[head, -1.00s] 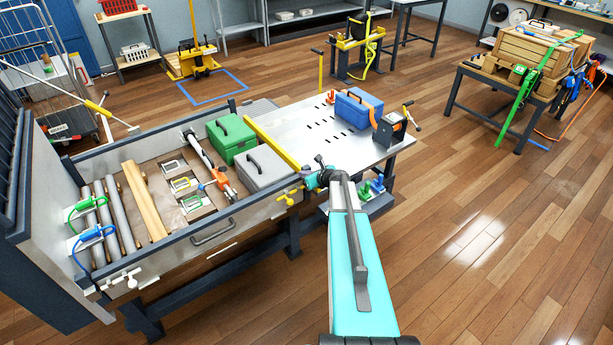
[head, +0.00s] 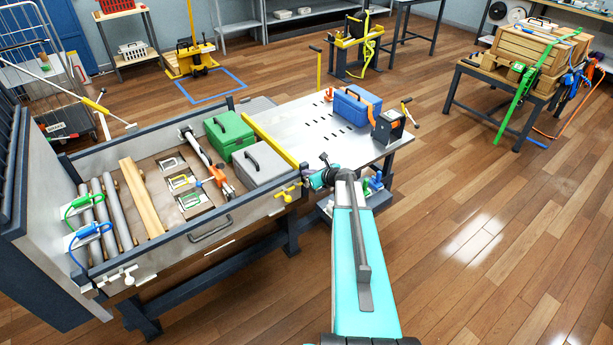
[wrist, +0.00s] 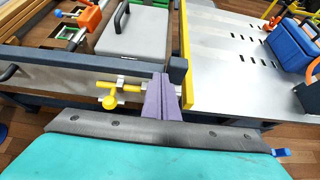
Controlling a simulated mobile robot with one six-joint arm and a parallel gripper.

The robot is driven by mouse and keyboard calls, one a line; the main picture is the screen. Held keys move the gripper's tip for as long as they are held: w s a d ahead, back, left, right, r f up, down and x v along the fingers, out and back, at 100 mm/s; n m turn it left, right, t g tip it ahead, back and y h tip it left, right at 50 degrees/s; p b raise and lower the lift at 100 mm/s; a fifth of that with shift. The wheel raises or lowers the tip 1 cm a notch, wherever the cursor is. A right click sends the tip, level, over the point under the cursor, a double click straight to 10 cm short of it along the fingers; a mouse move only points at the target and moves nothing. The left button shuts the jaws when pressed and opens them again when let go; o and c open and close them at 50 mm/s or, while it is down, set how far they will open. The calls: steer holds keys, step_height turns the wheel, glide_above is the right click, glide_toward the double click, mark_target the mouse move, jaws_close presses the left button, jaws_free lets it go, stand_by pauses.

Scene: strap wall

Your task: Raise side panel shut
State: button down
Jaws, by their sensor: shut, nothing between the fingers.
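The side panel (head: 180,256) is the long grey near wall of the bed, under a dark rail, with a dark handle (head: 210,230). It looks upright, though its exact tilt is hard to judge. A yellow-knobbed latch (head: 287,192) sits at its right end and a white latch (head: 118,276) at its left end. My gripper (wrist: 161,98) has its purple fingers closed together, empty, at the panel's right corner. In the wrist view they are just right of the yellow latch (wrist: 112,95) and overlap the rail's end; contact cannot be told.
The bed holds a green case (head: 229,134), a grey case (head: 262,164), pipes and a wooden beam (head: 141,196). A metal worktop (head: 315,125) with a blue toolbox (head: 356,104) adjoins on the right, past a yellow bar (head: 270,141). Floor on the right is clear.

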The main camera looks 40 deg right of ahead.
step_height(320, 180, up, 8)
steer(key=s+b, duration=0.1)
steer(key=s, duration=0.1)
stand_by(0.3)
stand_by(0.5)
